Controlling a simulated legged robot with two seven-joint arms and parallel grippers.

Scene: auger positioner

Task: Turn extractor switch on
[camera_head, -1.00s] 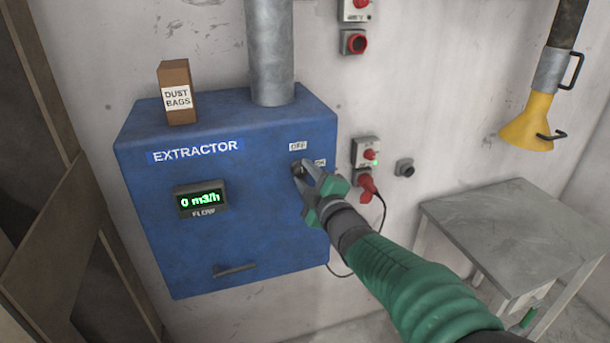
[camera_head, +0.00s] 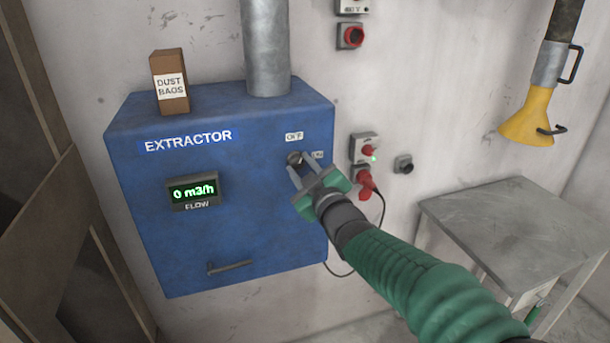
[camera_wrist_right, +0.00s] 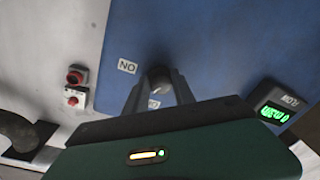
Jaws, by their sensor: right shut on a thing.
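The blue extractor box (camera_head: 250,225) hangs on the wall, with a small dark round switch (camera_head: 294,158) on its front at the upper right. An OFF label (camera_head: 294,137) is above the switch and an ON label (camera_head: 317,155) is to its right. The flow display (camera_head: 194,191) reads 0 m3/h. My right gripper (camera_head: 299,168) is at the switch, shut on it. In the right wrist view the switch (camera_wrist_right: 160,77) sits between the fingertips, partly hidden. My left gripper is not in view.
A dust bags box (camera_head: 170,82) stands on the extractor beside a grey pipe (camera_head: 267,50). Red switches and a plug (camera_head: 363,181) with a cable are on the wall at right. A grey table (camera_head: 500,225) and yellow nozzle (camera_head: 530,118) are further right.

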